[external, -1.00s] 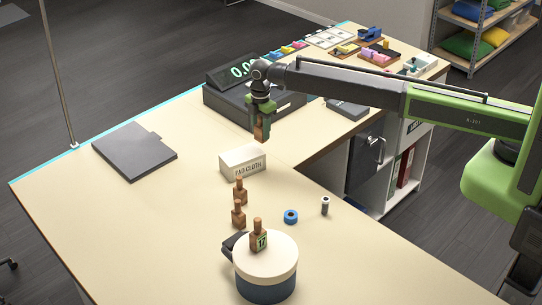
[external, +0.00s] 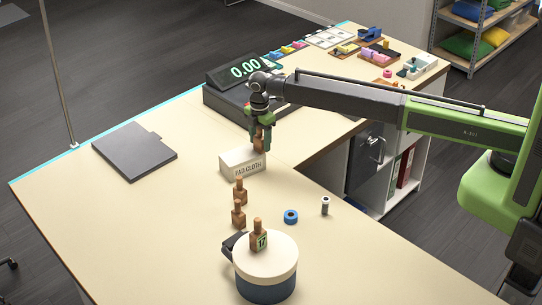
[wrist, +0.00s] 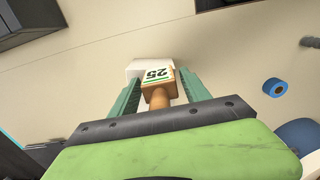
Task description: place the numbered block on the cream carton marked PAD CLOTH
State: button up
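A brown wooden block (external: 259,141) with a peg handle is between the fingers of my gripper (external: 258,136). The wrist view shows the number 25 on its white and green label (wrist: 155,75). The cream carton (external: 243,165) marked PAD CLOTH stands on the table, upright. The block appears to be at the right end of the carton's top; its underside is partly hidden, so full contact is hard to tell. In the wrist view my gripper's fingers (wrist: 158,92) stand apart on both sides of the block, with gaps showing. The carton (wrist: 134,68) shows behind the block there.
Two wooden peg blocks (external: 239,202) stand in front of the carton. A block marked 17 (external: 258,240) stands on a round lidded tin (external: 266,262). A blue tape roll (external: 291,216) and a small cylinder (external: 325,206) lie to the right. A scale (external: 228,100) stands behind.

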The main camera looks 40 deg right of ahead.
jog(key=shift+o, duration=0.2)
notch_tip(320, 180, up, 13)
jog(key=p, duration=1.2)
jog(key=shift+f, duration=0.35)
jog(key=s+d+m, duration=0.6)
jog(key=s+d, duration=0.2)
jog(key=d, duration=0.4)
jog(key=s+d+m, duration=0.6)
jog(key=s+d, duration=0.3)
jog(key=d, duration=0.4)
jog(key=s+d+m, duration=0.6)
jog(key=s+d, duration=0.3)
jog(key=d, duration=0.3)
jog(key=shift+d, duration=0.25)
